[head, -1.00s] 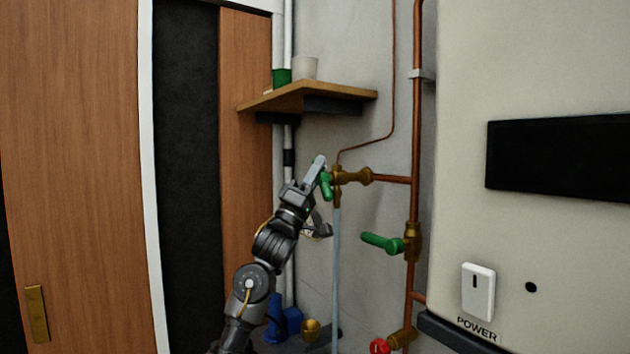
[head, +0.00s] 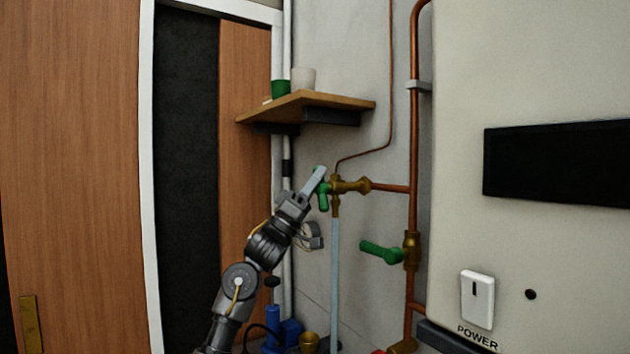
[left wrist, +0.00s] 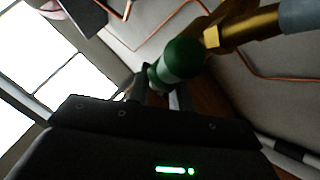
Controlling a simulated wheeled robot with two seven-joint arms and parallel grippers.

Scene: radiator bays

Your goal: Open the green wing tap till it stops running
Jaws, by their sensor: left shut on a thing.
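The green wing tap (head: 323,201) sits on the left end of a brass valve body (head: 350,186) in the head view. My left gripper (head: 318,180) reaches up from the lower left and is shut on the green wing. In the left wrist view the rounded green wing (left wrist: 181,60) stands between my fingers, with the brass fitting behind it. A pale grey-blue column (head: 335,270) hangs straight down from the brass body; I cannot tell whether it is a hose or running water. My fingers partly hide the wing. My right gripper is out of view.
A second green lever (head: 381,252) is on the copper riser, lower right of the tap. A wooden shelf (head: 330,103) with a green cup (head: 281,90) and a pale cup (head: 303,79) is above. A boiler casing (head: 560,60) fills the right. Blue equipment (head: 274,325) stands low behind my arm.

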